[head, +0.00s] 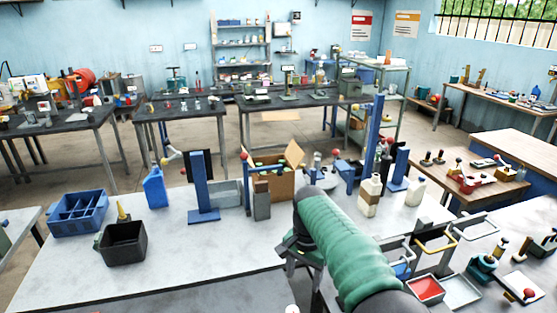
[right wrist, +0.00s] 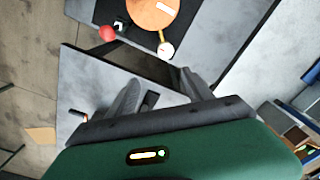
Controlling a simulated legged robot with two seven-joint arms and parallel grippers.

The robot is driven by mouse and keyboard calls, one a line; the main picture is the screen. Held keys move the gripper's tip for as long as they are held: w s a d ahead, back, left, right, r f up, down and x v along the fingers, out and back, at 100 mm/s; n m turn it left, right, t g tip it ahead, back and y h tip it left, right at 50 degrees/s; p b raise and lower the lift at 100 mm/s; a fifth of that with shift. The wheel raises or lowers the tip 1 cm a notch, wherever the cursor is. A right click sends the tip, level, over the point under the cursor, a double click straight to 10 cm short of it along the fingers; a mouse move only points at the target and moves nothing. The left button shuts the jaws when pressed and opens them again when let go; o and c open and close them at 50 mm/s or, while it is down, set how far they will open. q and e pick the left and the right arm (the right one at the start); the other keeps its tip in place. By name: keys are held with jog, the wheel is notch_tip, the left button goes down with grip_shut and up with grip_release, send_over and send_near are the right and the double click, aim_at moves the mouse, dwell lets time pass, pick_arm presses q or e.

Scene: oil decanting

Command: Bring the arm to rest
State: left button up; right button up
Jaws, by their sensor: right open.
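My right arm, in a green sleeve, reaches in from the bottom right of the head view. Its dark gripper (head: 290,248) is over the front edge of the pale table (head: 245,245), partly hidden by the arm. In the right wrist view the two grey fingers (right wrist: 160,92) stand apart with nothing between them. Beyond them are a grey surface, a round orange-brown piece (right wrist: 152,12) and a red ball (right wrist: 107,33). My left gripper is not in view.
The table holds a blue divided crate (head: 78,213), a black bin (head: 123,244), a blue jug (head: 155,188), a blue stand (head: 202,190), an open cardboard box (head: 285,180) and a cream bottle (head: 370,195). Trays (head: 425,289) lie right of my arm. The table's front left is clear.

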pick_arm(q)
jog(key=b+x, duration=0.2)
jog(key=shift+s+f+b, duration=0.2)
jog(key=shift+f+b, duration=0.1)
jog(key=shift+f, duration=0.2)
pick_arm(e)
jog(key=s+d+f+n+t, duration=0.1)
jog(key=s+d+f+n, duration=0.2)
jog(key=s, duration=0.9)
jog(key=s+d+f+n+t, duration=0.1)
jog(key=s+d+f+n, duration=0.3)
jog(key=s+d+f, duration=0.4)
jog(key=s+d, duration=0.1)
jog(key=s, duration=0.3)
jog(key=shift+d+f, duration=0.2)
jog(key=shift+f, duration=0.2)
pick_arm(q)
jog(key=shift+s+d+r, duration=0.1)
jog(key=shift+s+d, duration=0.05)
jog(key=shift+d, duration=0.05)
pick_arm(e)
jog(key=shift+s+d, duration=0.2)
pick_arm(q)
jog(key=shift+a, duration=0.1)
pick_arm(e)
jog(key=shift+w+a, duration=0.1)
jog(key=shift+a, duration=0.05)
